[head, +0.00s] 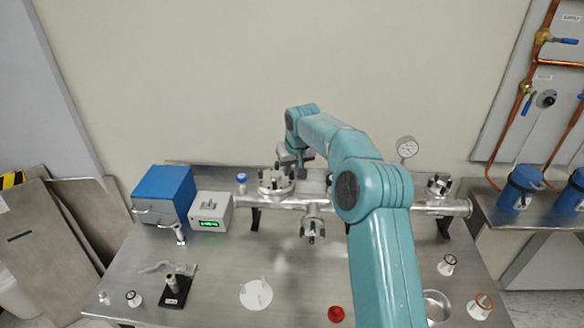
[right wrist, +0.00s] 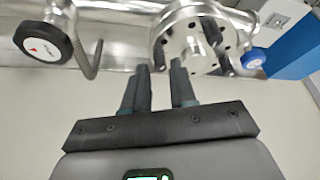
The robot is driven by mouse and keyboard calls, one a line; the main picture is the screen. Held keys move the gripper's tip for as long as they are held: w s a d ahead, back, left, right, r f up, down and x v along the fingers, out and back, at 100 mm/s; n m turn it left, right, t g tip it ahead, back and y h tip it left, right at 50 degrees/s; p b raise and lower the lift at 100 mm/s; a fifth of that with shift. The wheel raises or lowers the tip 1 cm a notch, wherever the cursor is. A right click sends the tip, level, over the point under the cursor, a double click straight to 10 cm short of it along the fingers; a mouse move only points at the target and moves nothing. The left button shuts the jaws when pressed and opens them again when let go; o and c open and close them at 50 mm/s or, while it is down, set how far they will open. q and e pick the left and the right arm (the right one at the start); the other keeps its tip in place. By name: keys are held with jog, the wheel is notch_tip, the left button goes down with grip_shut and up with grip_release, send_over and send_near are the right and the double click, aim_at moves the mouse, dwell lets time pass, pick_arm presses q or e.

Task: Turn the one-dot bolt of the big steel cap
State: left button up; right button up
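The big steel cap (head: 276,183) is a round flange with several bolts around its rim, on the horizontal steel pipe in the head view. It shows large at the top of the right wrist view (right wrist: 192,38), with dark bolts at its edge. I cannot make out any dot marks on the bolts. My right gripper (head: 303,164) is just above and right of the cap. In the right wrist view its two dark fingers (right wrist: 160,68) have a narrow gap between them, with nothing visible in it. Their tips are close to the cap's edge; contact cannot be told. My left gripper is out of view.
The steel pipe (head: 455,207) runs across the back of the bench, with a smaller flange (head: 312,222) facing forward. A blue box (head: 165,197) and a grey controller (head: 211,212) stand left of the cap. A pressure gauge (head: 407,147) stands at the right.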

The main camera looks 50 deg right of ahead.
jog(key=shift+w+d+f, duration=0.1)
jog(key=shift+w+f, duration=0.2)
jog(key=shift+f, duration=0.35)
grip_shut()
